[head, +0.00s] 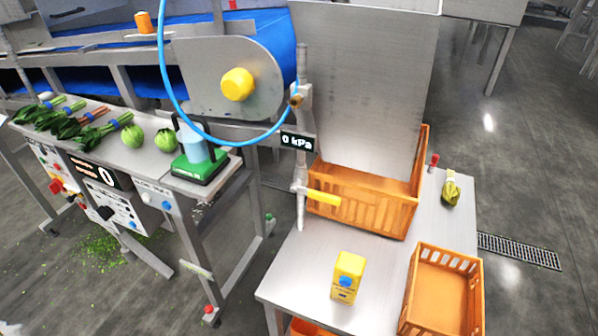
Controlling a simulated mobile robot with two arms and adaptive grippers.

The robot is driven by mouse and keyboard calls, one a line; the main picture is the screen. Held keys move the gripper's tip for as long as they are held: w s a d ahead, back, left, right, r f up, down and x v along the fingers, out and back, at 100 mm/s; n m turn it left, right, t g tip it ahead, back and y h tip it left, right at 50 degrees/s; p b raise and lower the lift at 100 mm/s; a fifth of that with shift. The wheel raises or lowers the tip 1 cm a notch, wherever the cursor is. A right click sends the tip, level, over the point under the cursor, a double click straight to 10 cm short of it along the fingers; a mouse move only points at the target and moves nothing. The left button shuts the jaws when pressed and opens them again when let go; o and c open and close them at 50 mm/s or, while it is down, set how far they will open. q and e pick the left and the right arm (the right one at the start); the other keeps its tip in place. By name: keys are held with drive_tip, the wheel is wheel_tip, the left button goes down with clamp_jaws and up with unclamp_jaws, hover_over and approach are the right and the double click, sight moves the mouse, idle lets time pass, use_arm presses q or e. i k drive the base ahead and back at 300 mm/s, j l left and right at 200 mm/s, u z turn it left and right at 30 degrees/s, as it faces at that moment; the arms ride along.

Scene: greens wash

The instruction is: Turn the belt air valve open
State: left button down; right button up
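The belt air valve is on a grey vertical pipe (303,150) in the middle of the head view. Its yellow lever (323,197) sticks out to the right, roughly crosswise to the pipe, in front of an orange crate. A small black display (297,141) on the pipe reads 0 kPa. A blue hose (163,70) loops from the top of the view to a brass fitting (296,101) on the pipe. Neither of my grippers is in view.
A steel table (290,275) holds a yellow carton (347,277), an orange crate (363,205) and another crate (440,290). A yellow knob (237,84) is on the belt's end plate. Vegetables and a green scale (198,168) sit on the left bench.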

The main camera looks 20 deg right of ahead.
sight(320, 196)
drive_tip(key=k+l+u, duration=0.1)
drive_tip(key=l, duration=0.3)
drive_tip(key=k+l+u, duration=0.1)
drive_tip(key=l, duration=0.3)
drive_tip(key=k+l+u, duration=0.1)
drive_tip(key=l, duration=0.3)
drive_tip(key=k+l+u, duration=0.1)
drive_tip(key=k+l, duration=0.15)
drive_tip(key=k+l+u, duration=0.1)
drive_tip(key=l, duration=0.4)
drive_tip(key=k+l+u, duration=0.1)
drive_tip(key=k+l, duration=0.15)
drive_tip(key=l, duration=0.1)
